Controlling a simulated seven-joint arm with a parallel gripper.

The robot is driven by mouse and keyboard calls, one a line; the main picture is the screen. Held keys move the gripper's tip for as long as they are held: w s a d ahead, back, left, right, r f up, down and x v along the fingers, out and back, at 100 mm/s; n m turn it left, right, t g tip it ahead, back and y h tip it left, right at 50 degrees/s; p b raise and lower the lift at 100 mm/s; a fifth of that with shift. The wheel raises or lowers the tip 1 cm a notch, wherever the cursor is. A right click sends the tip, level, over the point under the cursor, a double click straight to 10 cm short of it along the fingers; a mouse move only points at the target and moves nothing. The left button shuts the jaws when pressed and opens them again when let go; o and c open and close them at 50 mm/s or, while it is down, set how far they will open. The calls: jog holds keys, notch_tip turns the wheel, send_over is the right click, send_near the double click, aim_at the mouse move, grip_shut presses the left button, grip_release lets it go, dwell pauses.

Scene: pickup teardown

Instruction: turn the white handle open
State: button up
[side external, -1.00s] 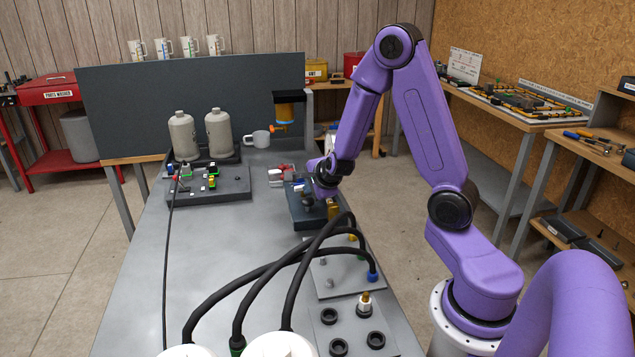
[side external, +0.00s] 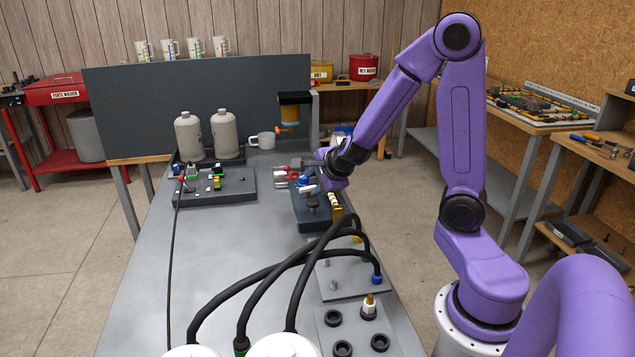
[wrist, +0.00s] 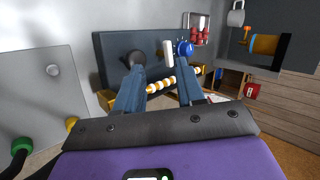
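The white handle (wrist: 168,53) stands up from a dark block (wrist: 113,45) in the wrist view, between a black knob (wrist: 134,59) and a blue knob (wrist: 184,48). In the side external view the white handle (side external: 308,188) shows small, just left of my gripper (side external: 326,181). In the wrist view my gripper (wrist: 159,67) is open, with its two blue-grey fingers well apart. The handle appears in the gap between the fingertips, nearer the right one. Whether a finger touches it I cannot tell. Nothing is held.
A white-and-orange banded rod (wrist: 174,81) lies across the gap between the fingers in the wrist view. Red-and-grey parts (side external: 290,170) sit behind the block. Black hoses (side external: 285,262) arch over the near table. The table's left middle (side external: 235,240) is clear.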

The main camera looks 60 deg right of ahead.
jog(key=w+a+r+y, duration=0.2)
jog(key=w+a+y, duration=0.25)
jog(key=w, duration=0.35)
notch_tip(320, 180, up, 9)
jog(key=g, duration=0.8)
send_over(308, 187)
jog(key=shift+m+h, duration=0.35)
jog(key=shift+m, duration=0.05)
notch_tip(308, 187, down, 17)
grip_shut()
